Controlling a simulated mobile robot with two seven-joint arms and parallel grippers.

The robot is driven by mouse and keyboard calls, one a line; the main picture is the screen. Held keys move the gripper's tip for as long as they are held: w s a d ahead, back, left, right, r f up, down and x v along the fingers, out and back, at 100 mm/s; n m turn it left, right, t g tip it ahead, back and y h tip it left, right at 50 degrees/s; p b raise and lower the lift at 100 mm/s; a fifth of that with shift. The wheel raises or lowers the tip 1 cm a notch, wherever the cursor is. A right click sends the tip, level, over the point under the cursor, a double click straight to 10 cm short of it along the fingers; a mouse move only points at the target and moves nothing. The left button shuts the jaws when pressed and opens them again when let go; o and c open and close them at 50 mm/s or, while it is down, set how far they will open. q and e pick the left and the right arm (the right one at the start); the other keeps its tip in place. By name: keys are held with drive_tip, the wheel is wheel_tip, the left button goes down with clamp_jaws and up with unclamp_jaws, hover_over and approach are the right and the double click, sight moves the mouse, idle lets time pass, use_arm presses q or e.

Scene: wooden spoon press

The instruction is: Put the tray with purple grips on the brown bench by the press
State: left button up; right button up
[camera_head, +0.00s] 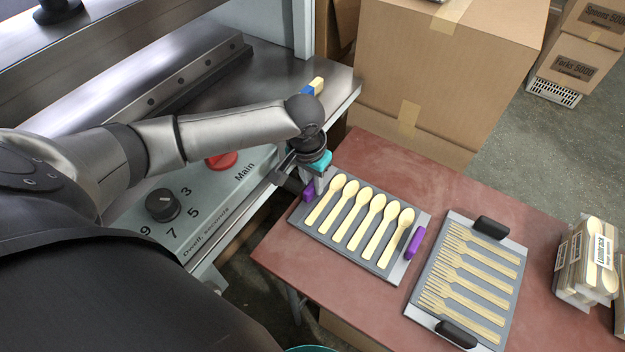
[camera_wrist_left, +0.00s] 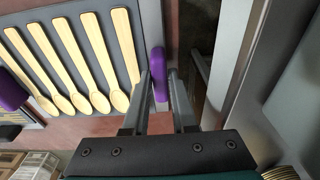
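The tray with purple grips (camera_head: 335,246) holds several wooden spoons in a row. It appears to lie flat on the brown bench (camera_head: 470,196), at the end near the press (camera_head: 215,185). One purple grip (camera_head: 414,242) is free on its right side. My left gripper (camera_head: 314,188) is at the other purple grip, on the press side. In the left wrist view its fingers (camera_wrist_left: 160,88) flank this purple grip (camera_wrist_left: 158,62) closely and appear shut on it. Spoons (camera_wrist_left: 85,60) also show there. My right gripper is not in view.
A tray with black grips (camera_head: 416,304) holding wooden forks lies just right of the spoon tray. Packs of spoons (camera_head: 588,262) stand at the bench's right. Large cardboard boxes (camera_head: 440,75) stand behind the bench. A gap separates bench and press.

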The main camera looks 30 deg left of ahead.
use_arm(q)
drive_tip(key=o, duration=0.4)
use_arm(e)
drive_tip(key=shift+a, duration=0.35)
use_arm(q)
drive_tip(key=shift+r, duration=0.15)
drive_tip(key=r+p, duration=0.1)
drive_tip(key=r, duration=0.3)
drive_tip(key=s+r+p, duration=0.1)
drive_tip(key=r, duration=0.3)
drive_tip(key=r+p, duration=0.2)
drive_tip(key=r, duration=0.2)
drive_tip(key=shift+s, duration=0.25)
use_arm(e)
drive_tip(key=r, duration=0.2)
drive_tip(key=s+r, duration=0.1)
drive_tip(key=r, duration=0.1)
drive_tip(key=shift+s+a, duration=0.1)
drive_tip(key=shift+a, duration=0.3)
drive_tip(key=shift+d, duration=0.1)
